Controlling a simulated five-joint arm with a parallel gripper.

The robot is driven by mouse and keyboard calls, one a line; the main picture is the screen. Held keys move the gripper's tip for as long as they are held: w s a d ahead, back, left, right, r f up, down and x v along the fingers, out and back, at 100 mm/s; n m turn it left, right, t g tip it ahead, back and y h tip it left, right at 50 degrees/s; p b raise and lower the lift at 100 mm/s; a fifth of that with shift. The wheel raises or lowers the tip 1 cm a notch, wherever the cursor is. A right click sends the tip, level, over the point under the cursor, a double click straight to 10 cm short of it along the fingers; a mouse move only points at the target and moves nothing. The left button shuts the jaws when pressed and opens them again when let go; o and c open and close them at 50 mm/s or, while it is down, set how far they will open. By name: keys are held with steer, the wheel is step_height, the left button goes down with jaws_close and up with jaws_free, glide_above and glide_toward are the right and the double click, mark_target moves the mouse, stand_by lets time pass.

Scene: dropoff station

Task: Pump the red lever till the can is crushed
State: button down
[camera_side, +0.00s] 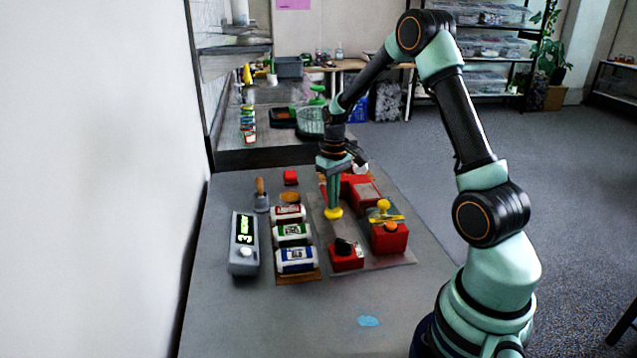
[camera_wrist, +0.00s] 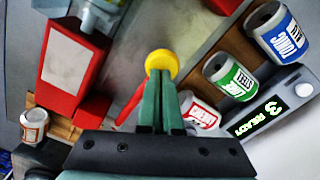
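A yellow round knob (camera_side: 333,213) sits at the end of the red lever; in the wrist view the knob (camera_wrist: 161,63) and the slim red lever (camera_wrist: 129,107) show beside the fingers. My gripper (camera_side: 333,205) points down with its fingers close together and tips at the knob, apparently touching it. In the wrist view my gripper (camera_wrist: 160,80) covers the knob's lower part. A red machine body with a grey panel (camera_side: 364,192) stands just right of my gripper.
Red, green and blue labelled cans (camera_side: 293,234) lie in a wooden rack left of the machine. A grey display box (camera_side: 243,243) reads "3 READY". A red box with a black knob (camera_side: 346,254) and one with a yellow handle (camera_side: 389,235) stand nearby.

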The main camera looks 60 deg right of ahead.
steer(key=shift+d+f, duration=0.1)
steer(key=shift+f, duration=1.05)
steer(key=shift+w+d+r, duration=0.1)
steer(key=shift+w+r, duration=0.05)
steer(key=shift+r, duration=1.1)
steer(key=shift+w+d+r, duration=0.1)
steer(key=shift+r, duration=1.2)
steer(key=shift+w+d+r, duration=0.1)
steer(key=shift+w+r, duration=0.05)
steer(key=shift+r, duration=1.1)
steer(key=shift+f, duration=0.1)
steer(key=shift+s+a+f, duration=0.15)
steer(key=shift+f, duration=0.5)
steer(key=shift+s+a+f, duration=0.1)
steer(key=shift+s+f, duration=0.05)
steer(key=shift+f, duration=0.55)
steer(key=shift+f, duration=0.15)
steer(key=shift+a+f, duration=0.1)
steer(key=shift+f, duration=1)
